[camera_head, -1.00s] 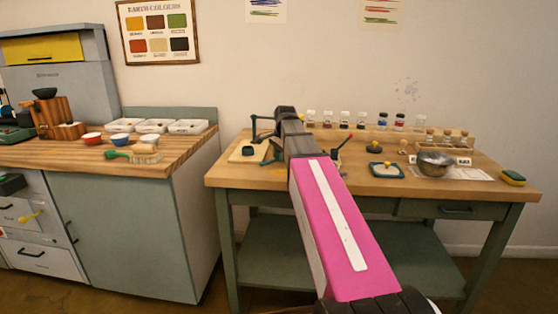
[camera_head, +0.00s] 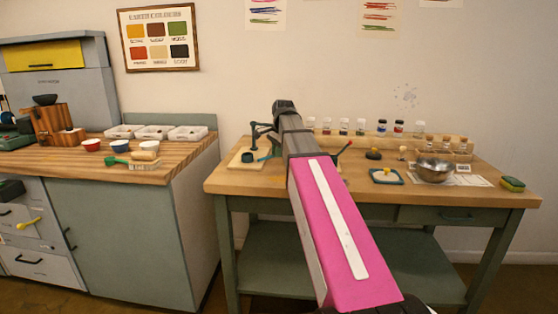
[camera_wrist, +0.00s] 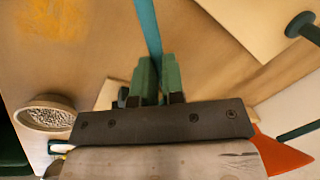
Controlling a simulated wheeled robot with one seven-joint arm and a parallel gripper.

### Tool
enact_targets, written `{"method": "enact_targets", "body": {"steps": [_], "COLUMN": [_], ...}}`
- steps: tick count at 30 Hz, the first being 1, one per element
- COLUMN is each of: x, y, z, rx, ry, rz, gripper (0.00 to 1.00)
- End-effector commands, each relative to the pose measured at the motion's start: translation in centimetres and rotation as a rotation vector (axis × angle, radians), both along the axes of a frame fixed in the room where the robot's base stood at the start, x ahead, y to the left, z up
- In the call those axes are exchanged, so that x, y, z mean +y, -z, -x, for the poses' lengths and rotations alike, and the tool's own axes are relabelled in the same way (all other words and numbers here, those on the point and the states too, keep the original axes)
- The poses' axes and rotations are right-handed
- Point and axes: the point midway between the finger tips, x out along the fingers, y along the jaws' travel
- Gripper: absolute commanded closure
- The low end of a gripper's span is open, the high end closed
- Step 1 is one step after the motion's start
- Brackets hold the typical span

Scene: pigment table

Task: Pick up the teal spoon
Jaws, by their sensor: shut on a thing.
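The teal spoon shows in the wrist view as a teal handle (camera_wrist: 149,28) that runs from the top edge down between the fingers. My gripper (camera_wrist: 157,75) has green fingers and is shut on this handle. The far end of the spoon is out of the wrist view. In the head view a bit of teal (camera_head: 276,148) shows just left of my arm, above the right-hand table. My fingertips are hidden behind the arm there.
A round dish (camera_wrist: 45,115) and an orange-red piece (camera_wrist: 277,152) lie near my gripper.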

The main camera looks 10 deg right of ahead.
Motion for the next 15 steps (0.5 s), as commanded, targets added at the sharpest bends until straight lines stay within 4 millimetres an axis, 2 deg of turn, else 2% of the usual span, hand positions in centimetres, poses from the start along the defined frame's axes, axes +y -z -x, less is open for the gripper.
{"method": "enact_targets", "body": {"steps": [1,6,15], "x": [1.2,4.1,7.5], "y": [-0.7,-2.9,-5.6], "z": [1.3,3.8,6.6], "rx": [-0.002,-0.002,-0.001], "ry": [-0.006,-0.006,-0.004], "rz": [0.000,-0.001,-0.001], "gripper": [1.00,1.00,1.00]}}
